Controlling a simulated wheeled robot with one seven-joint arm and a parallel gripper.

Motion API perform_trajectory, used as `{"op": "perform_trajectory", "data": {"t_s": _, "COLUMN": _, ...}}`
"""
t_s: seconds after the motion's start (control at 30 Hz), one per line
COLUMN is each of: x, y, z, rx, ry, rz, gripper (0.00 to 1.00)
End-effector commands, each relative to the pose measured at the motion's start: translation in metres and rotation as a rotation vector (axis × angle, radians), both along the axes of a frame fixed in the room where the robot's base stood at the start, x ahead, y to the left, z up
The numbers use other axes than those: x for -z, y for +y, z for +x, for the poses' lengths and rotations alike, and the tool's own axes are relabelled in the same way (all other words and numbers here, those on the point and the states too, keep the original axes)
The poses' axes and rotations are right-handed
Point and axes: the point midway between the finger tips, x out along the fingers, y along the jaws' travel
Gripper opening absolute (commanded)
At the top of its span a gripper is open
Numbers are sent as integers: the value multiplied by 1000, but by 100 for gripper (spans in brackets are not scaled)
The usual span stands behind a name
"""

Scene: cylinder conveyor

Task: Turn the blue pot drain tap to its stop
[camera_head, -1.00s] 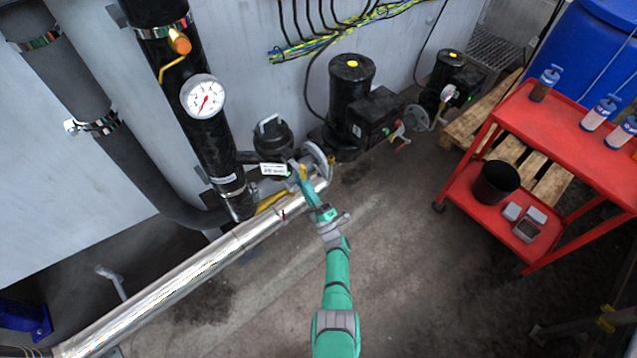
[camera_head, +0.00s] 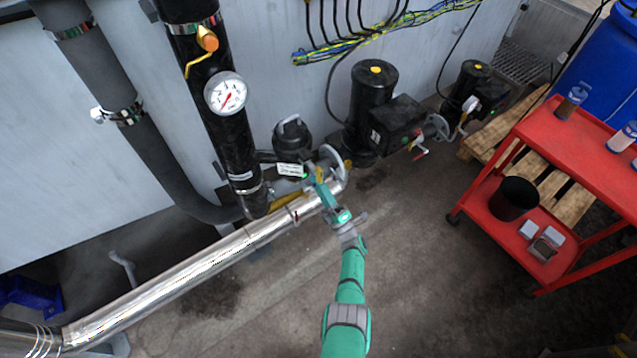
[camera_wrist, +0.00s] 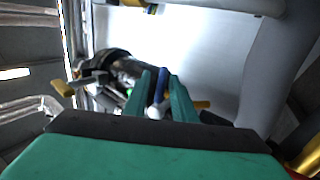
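The blue pot drain tap shows in the wrist view as a small blue lever (camera_wrist: 160,84) with a pale rounded end. In the head view my gripper (camera_head: 321,184) reaches the pipework beside a black pot (camera_head: 291,135) with a white label (camera_head: 289,169). The lever is too small to make out there, and the tap's body and stop are hidden.
A silver-clad pipe (camera_head: 205,265) runs left from my gripper. A grey flange (camera_head: 332,158), a yellow lever (camera_head: 287,199) and a black pump (camera_head: 373,105) are close by. A red cart (camera_head: 575,150) stands right. The floor between is clear.

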Motion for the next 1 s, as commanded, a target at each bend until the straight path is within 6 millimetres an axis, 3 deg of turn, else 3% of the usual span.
{"op": "perform_trajectory", "data": {"t_s": 0.37, "x": 2, "y": -2, "z": -2, "rx": 2, "ry": 3, "rz": 1, "gripper": 30}}
{"op": "perform_trajectory", "data": {"t_s": 0.7, "x": 30, "y": -28, "z": -34, "rx": 4, "ry": 5, "rz": 2, "gripper": 30}}
{"op": "perform_trajectory", "data": {"t_s": 1.0, "x": 41, "y": -38, "z": -48, "rx": 1, "ry": 2, "rz": 1, "gripper": 30}}
